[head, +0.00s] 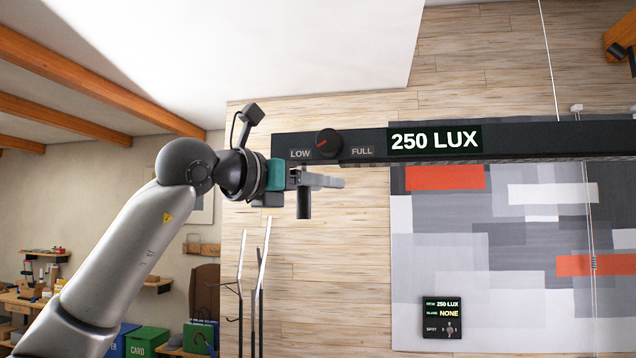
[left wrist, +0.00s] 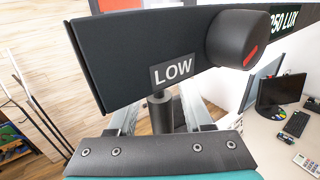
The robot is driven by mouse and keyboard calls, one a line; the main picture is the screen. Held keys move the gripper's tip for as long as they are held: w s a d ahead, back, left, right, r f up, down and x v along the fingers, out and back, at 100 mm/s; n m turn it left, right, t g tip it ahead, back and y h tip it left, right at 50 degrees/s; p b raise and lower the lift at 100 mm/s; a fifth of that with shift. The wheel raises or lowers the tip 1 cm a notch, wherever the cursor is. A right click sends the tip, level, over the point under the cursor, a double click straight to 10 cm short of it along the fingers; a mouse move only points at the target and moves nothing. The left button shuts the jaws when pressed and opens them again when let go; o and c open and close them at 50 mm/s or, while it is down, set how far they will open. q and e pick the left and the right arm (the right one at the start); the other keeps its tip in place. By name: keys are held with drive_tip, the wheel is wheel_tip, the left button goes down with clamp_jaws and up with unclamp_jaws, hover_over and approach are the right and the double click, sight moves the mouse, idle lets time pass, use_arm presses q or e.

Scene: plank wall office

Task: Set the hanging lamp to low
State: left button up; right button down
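The hanging lamp (head: 520,140) is a long dark bar reading 250 LUX. Its knob (head: 327,142) sits between the labels LOW and FULL, its red mark slanting down-left toward LOW; the knob also shows in the left wrist view (left wrist: 240,40). A dark cylindrical handle (head: 304,208) hangs under the LOW end and shows in the left wrist view (left wrist: 162,112). My left gripper (head: 325,181) is just below that end, its fingers on either side of the handle. They look apart, with a gap beside it; contact is unclear. My right gripper is not in view.
A small wall panel (head: 441,317) reads 250 LUX and NONE above a SPOT switch. Thin cables run down at the right. A dark stand (head: 256,290) is below the gripper. A desk (left wrist: 285,140) with a monitor (left wrist: 278,92) shows in the left wrist view.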

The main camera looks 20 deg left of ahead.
use_arm(q)
clamp_jaws()
idle(1.2)
